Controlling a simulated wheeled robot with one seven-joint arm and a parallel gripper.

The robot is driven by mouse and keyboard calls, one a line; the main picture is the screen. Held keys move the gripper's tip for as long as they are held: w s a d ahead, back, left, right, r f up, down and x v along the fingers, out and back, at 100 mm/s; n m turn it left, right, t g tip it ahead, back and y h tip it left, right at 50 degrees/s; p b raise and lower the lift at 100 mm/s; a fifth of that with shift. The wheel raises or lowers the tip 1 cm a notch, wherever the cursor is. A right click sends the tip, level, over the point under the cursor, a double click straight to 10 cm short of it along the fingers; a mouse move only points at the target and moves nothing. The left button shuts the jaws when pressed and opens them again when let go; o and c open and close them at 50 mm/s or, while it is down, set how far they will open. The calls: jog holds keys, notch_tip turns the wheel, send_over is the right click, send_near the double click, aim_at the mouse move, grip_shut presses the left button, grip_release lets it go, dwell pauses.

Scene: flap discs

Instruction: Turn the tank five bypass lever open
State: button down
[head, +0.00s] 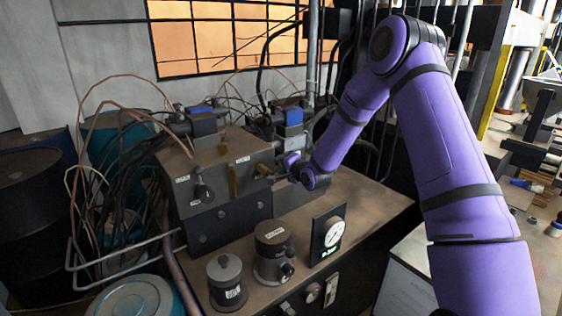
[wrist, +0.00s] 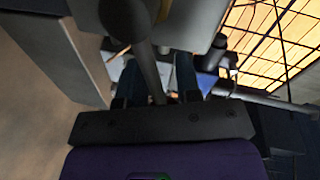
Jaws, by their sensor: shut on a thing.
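In the head view, a grey valve block (head: 225,166) stands on the bench with several labelled levers on its front. A black lever (head: 203,190) hangs at its left and a brass-coloured lever (head: 233,180) in the middle. My gripper (head: 274,178) is at the block's right end. In the wrist view my gripper (wrist: 158,68) is shut on a dark lever (wrist: 148,66), whose rod runs between the two fingers to a rounded end. Its label cannot be read, so I cannot confirm it is the tank five bypass lever. The grip is too small to make out in the head view.
Blue-topped valves (head: 205,118) and thin copper pipes crowd the back and left. The bench right of the gauge is clear.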

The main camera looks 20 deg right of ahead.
jog(key=shift+d+f+m+y, duration=0.2)
jog(key=shift+f+m+y, duration=0.2)
jog(key=shift+f+m, duration=0.75)
jog(key=shift+r+m, duration=0.15)
jog(key=shift+m, duration=0.1)
jog(key=c, duration=0.8)
grip_release()
jog(key=v, duration=1)
jog(key=shift+s+d+r, duration=0.15)
jog(key=shift+s, duration=0.15)
